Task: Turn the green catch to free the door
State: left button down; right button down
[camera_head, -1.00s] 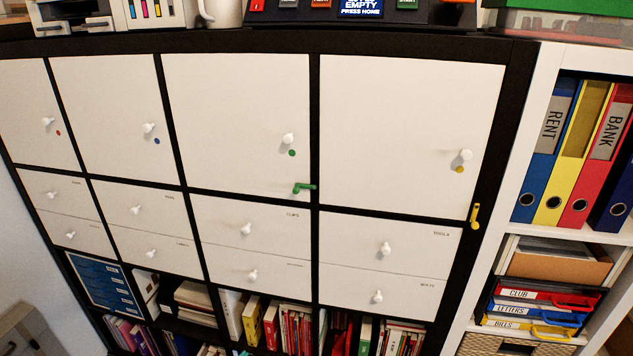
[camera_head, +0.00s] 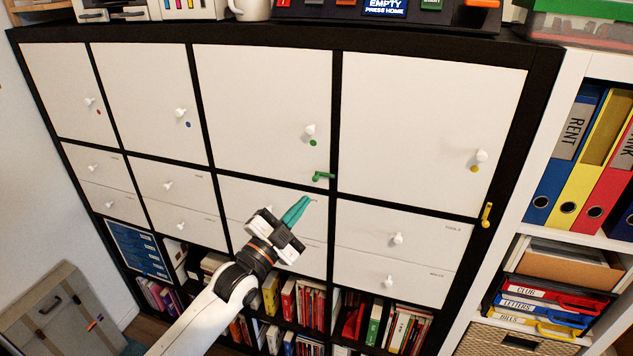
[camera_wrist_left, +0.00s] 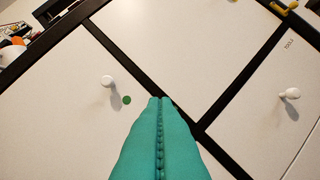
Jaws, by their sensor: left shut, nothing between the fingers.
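The green catch (camera_head: 322,176) sits at the lower right corner of the white door with the green dot (camera_head: 313,143), its arm lying across toward the dark upright to the right. The door (camera_head: 262,105) is closed and has a white knob (camera_head: 310,131). My left gripper (camera_head: 304,200) is shut and empty, its teal fingers pointing up just below and left of the catch, apparently apart from it. In the left wrist view the fingers (camera_wrist_left: 160,100) point at the frame beside that door (camera_wrist_left: 60,115); the catch does not show there, probably hidden behind them. My right gripper is out of view.
A yellow catch (camera_head: 487,214) stands at the right door's lower right corner. White drawers with knobs (camera_head: 398,239) lie below the doors. A shelf with binders (camera_head: 557,150) is at the right, and a printer (camera_head: 150,8) is on top.

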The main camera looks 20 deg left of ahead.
aim_at(327, 173)
pick_arm(q)
jog(key=shift+w, duration=0.1)
jog(key=p+x, duration=0.4)
jog(key=x, duration=0.6)
jog(key=a+f, duration=0.2)
jog(key=f, duration=0.1)
jog(key=shift+w+a+p, duration=0.15)
jog(key=shift+a+p, duration=0.25)
jog(key=shift+f+n+b, duration=0.1)
jog(key=shift+n+b, duration=0.25)
jog(key=shift+n, duration=0.25)
